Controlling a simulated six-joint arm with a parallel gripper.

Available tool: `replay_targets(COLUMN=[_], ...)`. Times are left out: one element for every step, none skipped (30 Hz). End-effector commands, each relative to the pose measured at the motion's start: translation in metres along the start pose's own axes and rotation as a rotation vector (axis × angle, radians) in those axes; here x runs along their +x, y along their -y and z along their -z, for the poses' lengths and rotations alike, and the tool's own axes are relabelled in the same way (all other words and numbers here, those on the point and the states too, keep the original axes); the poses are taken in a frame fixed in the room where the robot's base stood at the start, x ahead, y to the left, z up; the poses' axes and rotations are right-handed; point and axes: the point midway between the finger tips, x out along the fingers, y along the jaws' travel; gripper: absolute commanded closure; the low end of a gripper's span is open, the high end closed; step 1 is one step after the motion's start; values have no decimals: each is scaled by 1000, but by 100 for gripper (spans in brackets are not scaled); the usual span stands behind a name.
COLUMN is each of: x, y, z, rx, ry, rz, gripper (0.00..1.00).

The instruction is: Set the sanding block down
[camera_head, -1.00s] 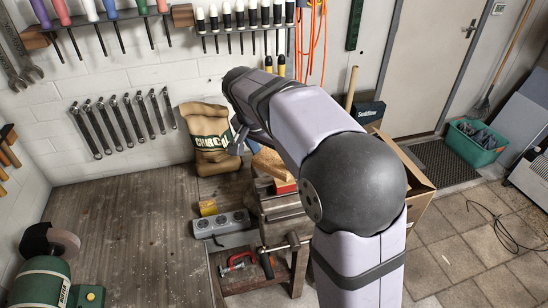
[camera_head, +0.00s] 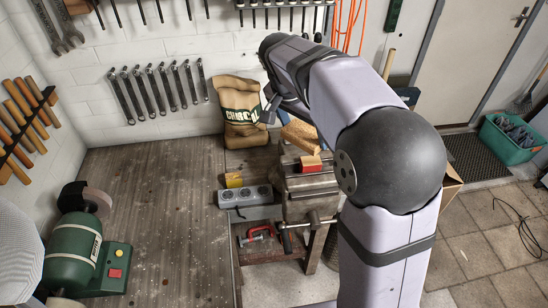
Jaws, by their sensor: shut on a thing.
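My gripper (camera_head: 268,107) shows only in part, at the far end of my arm, in front of the right edge of the charcoal bag. A red block (camera_head: 310,164) sits on the vise. A small yellow block (camera_head: 233,180) lies on the workbench (camera_head: 155,215).
A charcoal bag (camera_head: 240,113) stands against the wall. A grey power strip (camera_head: 245,196) lies near the bench's right edge. A green bench grinder (camera_head: 75,245) is at lower left. The bench middle is clear. A red clamp (camera_head: 258,232) lies below the vise.

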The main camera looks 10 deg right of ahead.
Motion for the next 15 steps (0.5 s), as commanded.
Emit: replay_targets(x=[2, 3, 5, 7, 9, 13, 16, 19, 24, 28, 33, 40, 46, 51, 59], y=[2, 4, 8, 12, 16, 22, 28, 34, 43, 51, 60, 71, 80, 89, 102], z=[0, 0, 0, 0, 0, 0, 1, 1, 1, 0, 0, 0, -1, -2, -3], rx=[-5, -9, -17, -24, -35, -49, -63, -78, -101, -119, -138, -168, -191, -215, -247], ry=[1, 2, 4, 5, 6, 8, 9, 11, 14, 16, 19, 21, 23, 26, 27], rz=[2, 3, 6, 9, 12, 18, 22, 28, 36, 44, 52, 62, 71, 80, 94], gripper=[36, 36, 36, 36, 36, 36, 36, 36, 36, 36, 36, 36, 36, 36, 36])
